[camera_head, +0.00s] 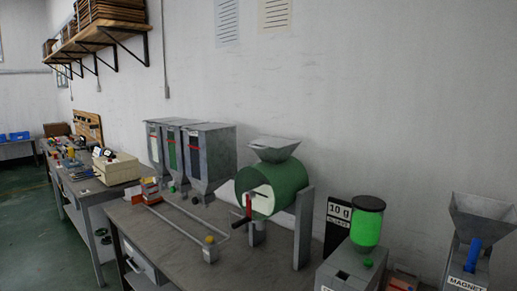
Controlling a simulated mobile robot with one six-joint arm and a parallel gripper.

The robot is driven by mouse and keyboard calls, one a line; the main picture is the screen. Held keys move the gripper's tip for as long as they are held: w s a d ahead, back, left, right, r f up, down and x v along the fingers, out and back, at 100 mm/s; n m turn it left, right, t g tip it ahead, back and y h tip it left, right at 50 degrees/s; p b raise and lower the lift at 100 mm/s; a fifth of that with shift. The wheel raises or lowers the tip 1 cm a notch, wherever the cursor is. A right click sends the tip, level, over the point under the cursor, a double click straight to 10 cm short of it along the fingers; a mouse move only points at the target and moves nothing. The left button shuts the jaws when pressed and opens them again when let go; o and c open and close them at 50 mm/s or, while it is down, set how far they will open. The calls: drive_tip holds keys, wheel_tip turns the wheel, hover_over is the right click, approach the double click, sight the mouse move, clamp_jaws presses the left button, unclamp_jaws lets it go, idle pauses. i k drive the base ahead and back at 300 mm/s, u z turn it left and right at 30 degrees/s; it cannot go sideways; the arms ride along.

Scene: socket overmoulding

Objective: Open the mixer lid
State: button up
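The mixer is a green drum (289,180) lying on its side between grey upright supports (304,228) on the workbench, right of centre. Its round pale end face (262,201) points toward the left front. A dark crank with a red grip (248,203) sits at this end. A grey funnel-shaped hopper (275,149) stands on top of the drum. I cannot tell which part is the lid, or whether it is open or shut. My gripper is not in view.
Grey hoppers (207,158) stand left of the mixer. A thin rail with a yellow knob (210,240) lies in front. A green-bodied dispenser (366,227), a "10 g" sign (339,212) and a "MAGNET" funnel unit (483,215) stand right. Bare bench (165,252) shows at front left.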

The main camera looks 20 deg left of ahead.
sight(274, 141)
drive_tip(key=u, duration=1.25)
drive_tip(key=k, duration=0.55)
drive_tip(key=u, duration=0.95)
drive_tip(key=i, duration=1.45)
drive_tip(key=u, duration=0.05)
